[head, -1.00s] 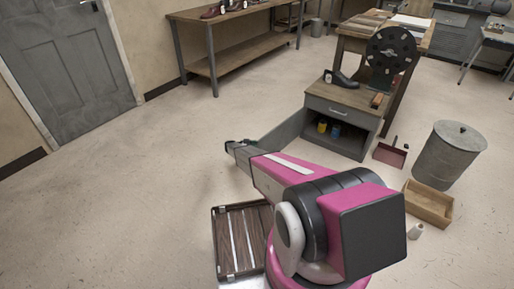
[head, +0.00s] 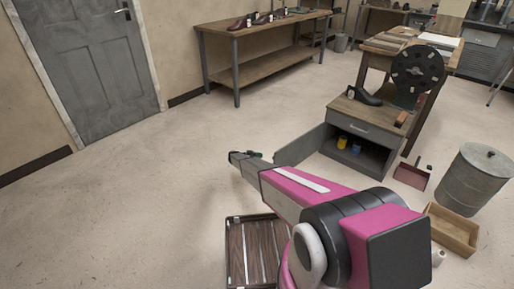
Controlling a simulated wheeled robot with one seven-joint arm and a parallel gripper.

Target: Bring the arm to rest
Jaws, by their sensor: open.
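My gripper (head: 252,158) is at the far end of my pink and grey arm, which stretches forward and to the left over the floor. The gripper is small in view and seen from behind; its jaws look open, and I see nothing held in them. It appears just left of the open cabinet door (head: 303,148); I cannot tell how far it is from the door.
The small cabinet (head: 376,132) stands open with a yellow and a blue container inside and a dark shoe (head: 364,96) on top. A slatted rack (head: 236,259) lies low beside my arm. A bin (head: 470,180) and wooden box (head: 452,232) stand right. The left floor is clear.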

